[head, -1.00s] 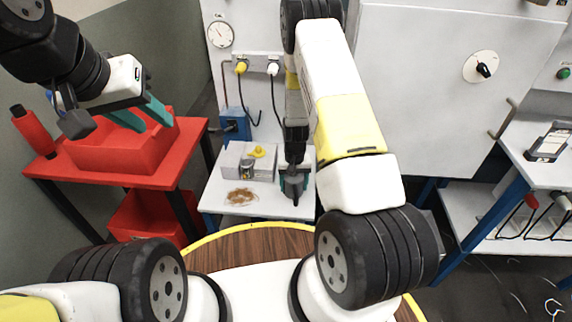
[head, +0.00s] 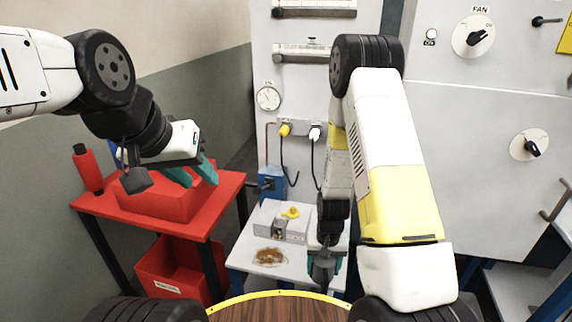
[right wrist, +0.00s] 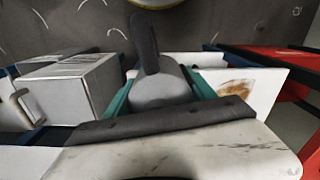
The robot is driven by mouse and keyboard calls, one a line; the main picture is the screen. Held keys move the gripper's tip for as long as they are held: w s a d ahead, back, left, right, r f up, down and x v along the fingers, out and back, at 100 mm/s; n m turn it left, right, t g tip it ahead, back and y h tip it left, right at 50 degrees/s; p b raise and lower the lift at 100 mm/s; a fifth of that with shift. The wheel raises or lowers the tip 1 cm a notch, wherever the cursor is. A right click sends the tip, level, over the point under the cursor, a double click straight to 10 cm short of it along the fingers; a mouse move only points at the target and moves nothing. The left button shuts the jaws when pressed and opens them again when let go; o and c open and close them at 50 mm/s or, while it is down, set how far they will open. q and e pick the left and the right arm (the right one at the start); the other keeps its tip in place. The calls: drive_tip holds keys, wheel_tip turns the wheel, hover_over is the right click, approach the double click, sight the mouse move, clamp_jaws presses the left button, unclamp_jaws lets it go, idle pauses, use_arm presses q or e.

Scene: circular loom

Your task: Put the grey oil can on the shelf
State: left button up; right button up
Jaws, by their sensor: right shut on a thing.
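The grey oil can (right wrist: 163,88), with a dark upright spout, sits between the teal fingers of my right gripper (right wrist: 162,92) in the right wrist view. That gripper is shut on it. In the head view my right gripper (head: 325,266) hangs over the right part of a low white shelf (head: 243,258), and the can is mostly hidden there. Whether the can touches the surface cannot be told. My left gripper (head: 192,176) is open and empty above the red table, its teal fingers apart.
A grey box (head: 275,231) with a yellow piece on top stands on the white shelf, and a brown stain (head: 270,257) lies in front of it. A red table (head: 225,195) with a red bin (head: 150,205) and red bottle (head: 88,172) is at left. A grey cabinet (head: 470,100) rises at right.

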drive_tip(key=w+d+r, duration=0.1)
drive_tip(key=w+r, duration=0.2)
drive_tip(key=r, duration=0.4)
drive_tip(key=w+d+r, duration=0.1)
drive_tip(key=w+r, duration=0.3)
drive_tip(key=r, duration=0.3)
drive_tip(key=shift+d+r+n, duration=0.2)
drive_tip(key=shift+n, duration=0.2)
